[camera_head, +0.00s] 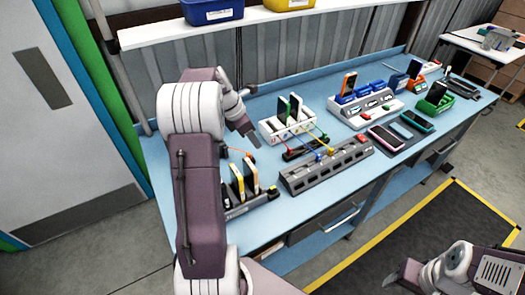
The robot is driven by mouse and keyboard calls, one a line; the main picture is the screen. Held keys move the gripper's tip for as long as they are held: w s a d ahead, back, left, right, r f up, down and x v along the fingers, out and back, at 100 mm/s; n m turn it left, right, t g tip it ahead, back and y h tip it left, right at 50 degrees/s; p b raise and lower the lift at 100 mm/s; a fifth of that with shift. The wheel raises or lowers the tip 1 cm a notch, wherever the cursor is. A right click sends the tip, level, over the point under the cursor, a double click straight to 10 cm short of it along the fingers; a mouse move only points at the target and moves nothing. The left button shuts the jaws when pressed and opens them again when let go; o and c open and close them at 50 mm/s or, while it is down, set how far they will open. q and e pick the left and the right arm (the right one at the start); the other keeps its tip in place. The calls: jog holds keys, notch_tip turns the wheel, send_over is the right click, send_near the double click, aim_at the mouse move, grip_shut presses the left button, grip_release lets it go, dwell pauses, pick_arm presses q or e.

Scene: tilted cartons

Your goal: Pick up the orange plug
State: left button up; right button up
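My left gripper (248,136) points down over the bench, left of the white charging rack (287,125) and apart from this plug. Its fingers are seen edge-on, so its opening is unclear. My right gripper (402,276) is low at the right, over the floor and away from the bench.
The blue bench (306,202) holds a rack of phones (246,184) at the front left and a white-and-blue charger (365,105) farther right. A green tray (434,98) stands at the right. A shelf with bins (213,12) overhangs the back. Bare bench shows at the front.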

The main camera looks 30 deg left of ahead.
pick_arm(q)
jog(key=n, duration=0.1)
send_near(248, 154)
jog(key=x, duration=0.8)
jog(key=shift+d+f, duration=0.1)
jog(key=shift+f, duration=0.2)
jog(key=shift+w+f, duration=0.2)
grip_shut()
